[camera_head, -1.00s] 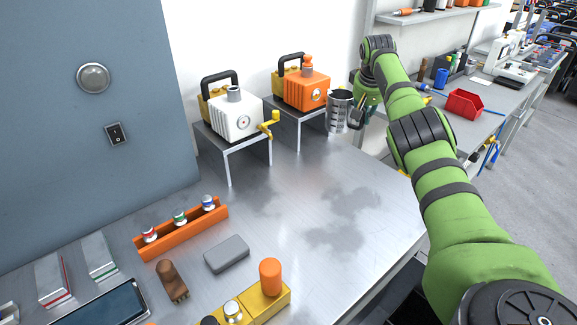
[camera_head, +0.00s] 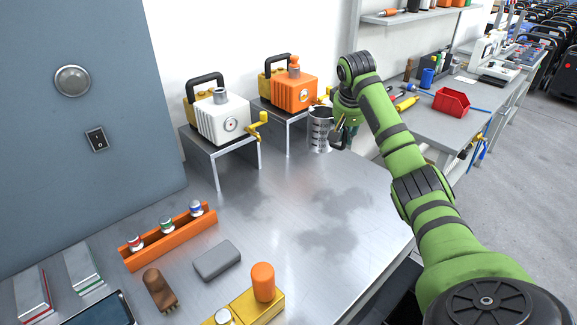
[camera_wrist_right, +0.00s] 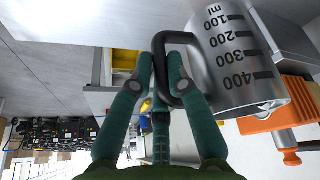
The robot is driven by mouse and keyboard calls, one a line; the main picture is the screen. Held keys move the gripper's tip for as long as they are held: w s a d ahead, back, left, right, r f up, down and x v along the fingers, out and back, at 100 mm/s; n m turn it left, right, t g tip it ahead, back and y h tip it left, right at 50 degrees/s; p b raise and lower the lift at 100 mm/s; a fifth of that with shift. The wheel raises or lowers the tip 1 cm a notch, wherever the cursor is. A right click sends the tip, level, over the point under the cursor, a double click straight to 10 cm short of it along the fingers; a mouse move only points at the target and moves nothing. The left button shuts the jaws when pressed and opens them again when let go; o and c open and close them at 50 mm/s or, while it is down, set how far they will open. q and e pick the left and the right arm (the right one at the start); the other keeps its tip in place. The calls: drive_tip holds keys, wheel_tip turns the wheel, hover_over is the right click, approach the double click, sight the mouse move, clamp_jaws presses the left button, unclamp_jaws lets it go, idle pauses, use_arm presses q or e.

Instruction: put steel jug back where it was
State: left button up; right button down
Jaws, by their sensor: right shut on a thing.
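The steel jug (camera_head: 319,130) is upright at the right end of the metal table (camera_head: 300,215), just right of the stand under the orange pump. I cannot tell whether its base touches the tabletop. My right gripper (camera_head: 341,135) is at the jug's right side, shut on its dark handle. In the right wrist view, the green fingers (camera_wrist_right: 158,88) close around the black handle (camera_wrist_right: 160,62), and the jug body (camera_wrist_right: 238,58) shows its ml scale. My left gripper is not in view.
The orange pump (camera_head: 291,83) and white pump (camera_head: 222,119) stand on metal stands left of the jug. An orange rack (camera_head: 170,240), a grey block (camera_head: 217,260) and a brush (camera_head: 159,290) lie nearer. The table's middle is clear. A red bin (camera_head: 452,102) sits on the bench behind.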

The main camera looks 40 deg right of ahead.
sight(308, 146)
drive_tip(key=w+a+f+p, duration=0.1)
drive_tip(key=w+f, duration=0.1)
drive_tip(key=w+a+f, duration=0.2)
drive_tip(key=w, duration=0.1)
drive_tip(key=w+a+f+p, duration=0.1)
drive_tip(key=w, duration=0.2)
drive_tip(key=shift+a+f+p, duration=0.2)
drive_tip(key=shift+f+p, duration=0.15)
drive_tip(key=shift+f, duration=0.05)
drive_tip(key=shift+w+a+f, duration=0.2)
drive_tip(key=shift+w+f, duration=0.25)
drive_tip(key=shift+w, duration=0.2)
wheel_tip(308, 146, down, 3)
drive_tip(key=shift+f+p, duration=0.1)
drive_tip(key=shift+p, duration=0.3)
drive_tip(key=shift+f, duration=0.4)
drive_tip(key=shift+f, duration=0.1)
drive_tip(key=c, duration=1.2)
unclamp_jaws()
